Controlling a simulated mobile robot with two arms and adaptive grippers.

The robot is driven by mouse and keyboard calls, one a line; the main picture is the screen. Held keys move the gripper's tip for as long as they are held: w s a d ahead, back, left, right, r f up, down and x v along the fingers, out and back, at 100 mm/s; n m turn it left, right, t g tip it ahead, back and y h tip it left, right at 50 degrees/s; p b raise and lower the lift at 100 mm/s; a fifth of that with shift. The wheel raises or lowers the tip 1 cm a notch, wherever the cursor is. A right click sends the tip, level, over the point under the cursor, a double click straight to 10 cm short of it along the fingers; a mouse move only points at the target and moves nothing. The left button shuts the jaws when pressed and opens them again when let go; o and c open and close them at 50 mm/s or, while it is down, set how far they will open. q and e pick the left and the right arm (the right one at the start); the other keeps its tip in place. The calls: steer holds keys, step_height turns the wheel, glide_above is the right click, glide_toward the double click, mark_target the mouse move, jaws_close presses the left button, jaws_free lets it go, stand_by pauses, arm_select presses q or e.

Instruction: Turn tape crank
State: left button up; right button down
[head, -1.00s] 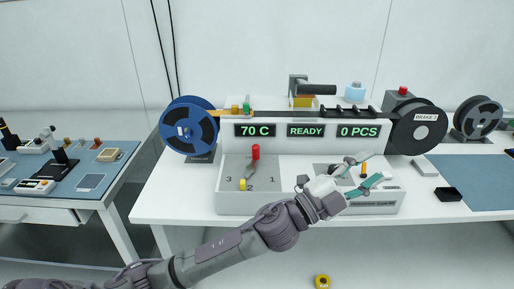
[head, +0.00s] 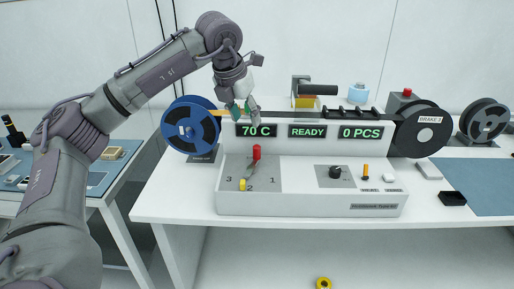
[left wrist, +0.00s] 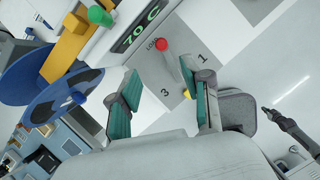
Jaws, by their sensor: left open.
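The blue tape reel (head: 178,140) stands upright at the left end of the handler, labelled take-up, with a small knob on its face. My left gripper (head: 243,116) is open, pointing down by the right side of the reel, before the display panel. In the left wrist view its teal-padded fingers (left wrist: 163,98) stand apart with nothing held between them. A dark arm at the right edge there looks like my right one; its gripper (left wrist: 268,113) is too small to read.
A red-knobbed lever (head: 256,153) stands on the plate marked 1, 2, 3. The black supply reel (head: 422,145) is labelled BRAKE. The display panel (head: 307,131) reads 70 C, READY, 0 PCS. A black knob (head: 335,172) sits on the lower deck.

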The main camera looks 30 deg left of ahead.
mark_target(256, 146)
arm_select(q)
steer(key=p+x, duration=0.1)
steer(key=x, duration=1.2)
steer(key=shift+d, duration=0.1)
jaws_close()
